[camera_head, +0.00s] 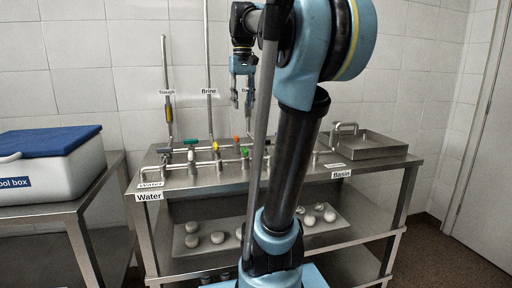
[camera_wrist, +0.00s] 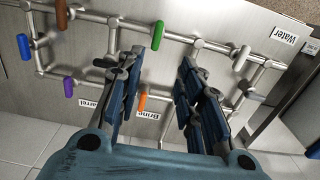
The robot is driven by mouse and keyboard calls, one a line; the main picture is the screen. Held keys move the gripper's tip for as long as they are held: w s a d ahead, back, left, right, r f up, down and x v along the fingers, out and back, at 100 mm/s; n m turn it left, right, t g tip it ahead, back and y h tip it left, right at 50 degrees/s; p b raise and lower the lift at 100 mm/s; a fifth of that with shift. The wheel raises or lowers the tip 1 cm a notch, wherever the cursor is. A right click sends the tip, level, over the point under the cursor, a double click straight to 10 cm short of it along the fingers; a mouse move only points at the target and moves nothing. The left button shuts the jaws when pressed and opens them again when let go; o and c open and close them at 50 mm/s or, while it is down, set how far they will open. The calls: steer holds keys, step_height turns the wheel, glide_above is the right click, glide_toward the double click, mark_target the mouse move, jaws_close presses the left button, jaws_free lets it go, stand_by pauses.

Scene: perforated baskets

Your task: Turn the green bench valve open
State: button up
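A green valve handle (camera_head: 245,152) stands on the pipework at the bench's front middle. In the wrist view I take it for the upright green handle (camera_wrist: 157,34), just ahead of my open fingers. My gripper (camera_head: 242,100) hangs pointing down above the bench, apart from the pipes. In the wrist view my gripper (camera_wrist: 161,62) has its two fingers spread with nothing between them. A second, darker green handle (camera_head: 190,142) is at the back left of the pipework. My arm hides some of the bench to the right of the valve.
Other handles stand close by: orange (camera_head: 236,137), yellow (camera_head: 215,146), purple (camera_wrist: 68,87) and blue (camera_wrist: 24,46). Vertical pipes rise behind. A tool box (camera_head: 50,165) sits on the left table.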

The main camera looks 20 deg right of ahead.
glide_toward(245, 148)
steer(key=f, duration=0.8)
steer(key=shift+s+a+f, duration=0.1)
steer(key=shift+s+f, duration=0.1)
steer(key=shift+f, duration=0.2)
jaws_close()
